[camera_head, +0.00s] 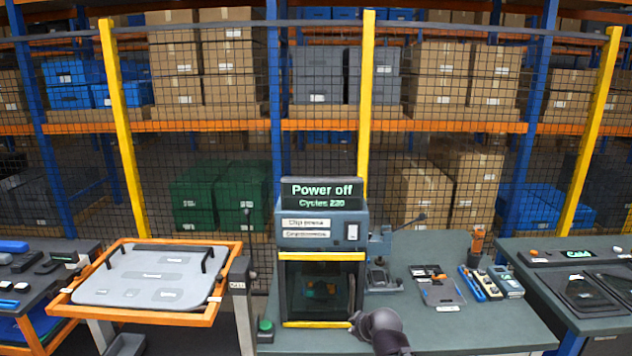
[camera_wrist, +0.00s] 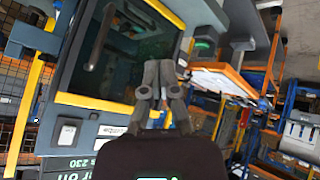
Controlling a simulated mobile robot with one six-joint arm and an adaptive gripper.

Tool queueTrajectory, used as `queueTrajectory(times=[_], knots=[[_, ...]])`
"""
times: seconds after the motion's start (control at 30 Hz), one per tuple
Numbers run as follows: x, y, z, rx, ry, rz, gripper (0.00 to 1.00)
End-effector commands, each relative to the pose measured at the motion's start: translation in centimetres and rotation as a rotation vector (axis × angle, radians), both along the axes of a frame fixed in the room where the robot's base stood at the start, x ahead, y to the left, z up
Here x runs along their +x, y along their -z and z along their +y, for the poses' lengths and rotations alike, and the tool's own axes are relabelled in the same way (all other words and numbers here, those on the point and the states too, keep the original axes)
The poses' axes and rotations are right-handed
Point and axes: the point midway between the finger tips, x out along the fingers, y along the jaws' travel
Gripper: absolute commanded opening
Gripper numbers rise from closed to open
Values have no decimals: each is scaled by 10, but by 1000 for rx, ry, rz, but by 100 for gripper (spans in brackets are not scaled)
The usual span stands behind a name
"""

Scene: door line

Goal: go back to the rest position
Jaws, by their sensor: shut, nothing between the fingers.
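My gripper (camera_head: 356,318) is low in front of the right edge of the machine's door (camera_head: 318,290). In the wrist view its fingers (camera_wrist: 160,75) are together with nothing between them. The machine (camera_head: 322,232) is a grey cabinet on the bench, with a display (camera_head: 322,190) reading "Power off". Its dark window door has yellow bars above and below and looks closed. The wrist view, turned over, shows the door window (camera_wrist: 120,50) and a dark handle bar (camera_wrist: 101,35) beside the fingers. I cannot tell whether the gripper touches the door.
An orange-framed tray table (camera_head: 150,277) stands left of the machine. A green button (camera_head: 265,326) sits at the front left. Mesh fence and shelving stand behind.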

Motion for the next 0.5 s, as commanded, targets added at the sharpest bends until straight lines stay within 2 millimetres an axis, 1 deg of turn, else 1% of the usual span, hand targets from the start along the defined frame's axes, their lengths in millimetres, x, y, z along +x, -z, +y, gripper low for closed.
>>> queueTrajectory(times=[0.03, 0.2, 0.4, 0.5], knots=[[-9, 9, -4, 17, 40, 63, 0], [-40, 34, -21, 63, 213, 291, 0], [-81, 55, -42, 79, 467, 536, 0], [-100, 62, -52, 72, 594, 632, 0]])
